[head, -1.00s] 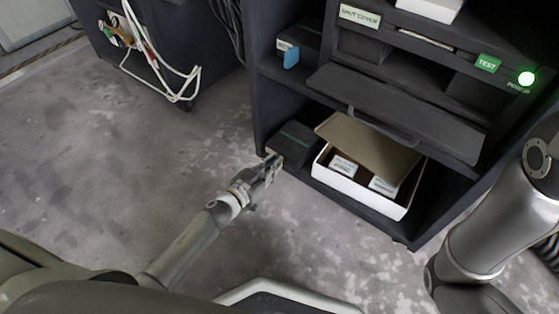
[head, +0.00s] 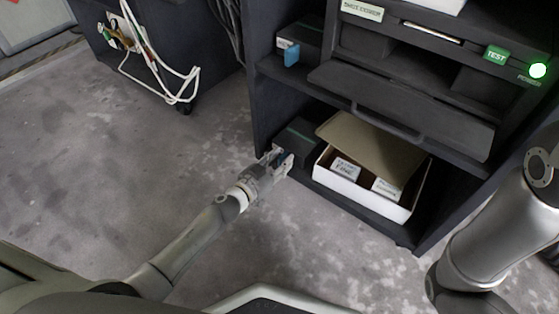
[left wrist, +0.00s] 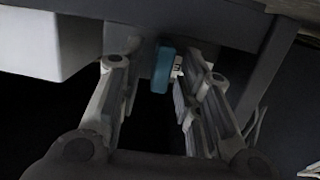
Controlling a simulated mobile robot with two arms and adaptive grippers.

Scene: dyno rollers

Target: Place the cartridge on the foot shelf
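The dark cartridge (head: 302,138) rests on the foot shelf, left of the open carton. Its blue tab (left wrist: 163,70) and part of a white label show in the left wrist view. My left gripper (head: 278,158) is at the front of this cartridge, just outside the shelf edge. In the left wrist view the fingers are spread, with the blue tab between them and gaps visible. The fingers hide part of the cartridge front in the head view. My right arm shows at the right, but its gripper is out of view.
An open white carton (head: 350,188) with labelled small boxes and a raised brown flap stands close right of the cartridge. Another dark cartridge with a blue tab (head: 292,57) sits on the shelf above. A drawer front (head: 400,112) overhangs.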

